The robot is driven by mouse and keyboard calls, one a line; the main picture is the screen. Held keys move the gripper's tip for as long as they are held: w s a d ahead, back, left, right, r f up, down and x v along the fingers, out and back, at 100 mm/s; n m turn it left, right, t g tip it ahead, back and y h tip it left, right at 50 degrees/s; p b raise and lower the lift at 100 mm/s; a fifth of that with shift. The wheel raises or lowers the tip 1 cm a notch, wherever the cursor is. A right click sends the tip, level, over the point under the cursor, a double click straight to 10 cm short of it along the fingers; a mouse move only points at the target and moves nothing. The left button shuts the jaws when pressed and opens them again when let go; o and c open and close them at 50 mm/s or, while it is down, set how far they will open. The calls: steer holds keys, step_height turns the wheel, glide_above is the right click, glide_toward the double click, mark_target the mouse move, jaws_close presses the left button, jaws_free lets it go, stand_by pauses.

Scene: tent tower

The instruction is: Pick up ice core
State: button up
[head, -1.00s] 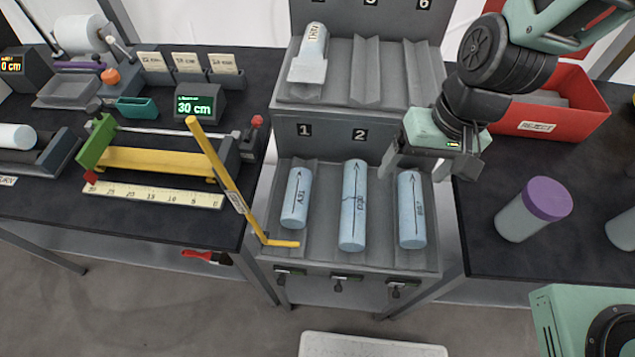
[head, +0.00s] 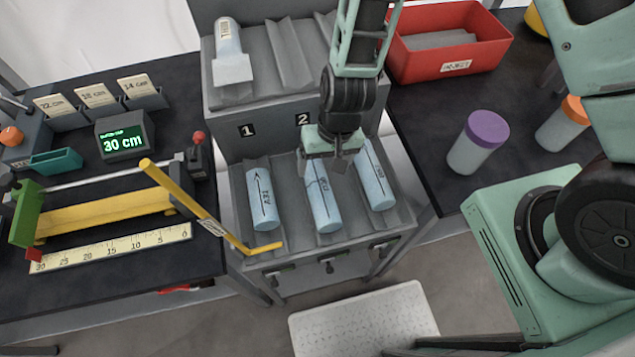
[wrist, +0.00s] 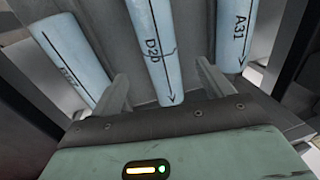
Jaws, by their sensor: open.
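Three pale blue ice cores lie side by side in the grooved lower tray. The left core (head: 262,199), labelled A31, also shows in the wrist view (wrist: 236,35). The middle core (head: 323,200), labelled D20, also shows in the wrist view (wrist: 155,50). The right core (head: 376,183) has a label I cannot read clearly; it also shows in the wrist view (wrist: 68,55). My gripper (head: 330,172) is open and empty, above the upper part of the middle core. In the wrist view its fingers (wrist: 165,85) stand apart on either side of that core, which looks ungripped.
A yellow rod (head: 190,198) leans beside the left core. A red reject bin (head: 448,45) and purple-lidded jar (head: 478,142) stand right. A yellow measuring bench (head: 105,212) stands left.

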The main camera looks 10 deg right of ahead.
mark_target(320, 181)
step_height(320, 181, down, 2)
steer(key=shift+a+f, duration=0.15)
steer(key=shift+s+a+f+p, duration=0.15)
steer(key=shift+f+p, duration=0.25)
steer(key=shift+f, duration=0.45)
steer(key=shift+a+f+p, duration=0.15)
steer(key=shift+f+p, duration=0.25)
steer(key=shift+f, duration=0.5)
steer(key=shift+s+a+f+p, duration=0.15)
steer(key=shift+f+p, duration=0.25)
steer(key=shift+f, duration=0.45)
steer(key=shift+c, duration=0.3)
steer(key=c, duration=1.4)
steer(key=shift+w+r, duration=0.1)
steer(key=shift+r, duration=0.1)
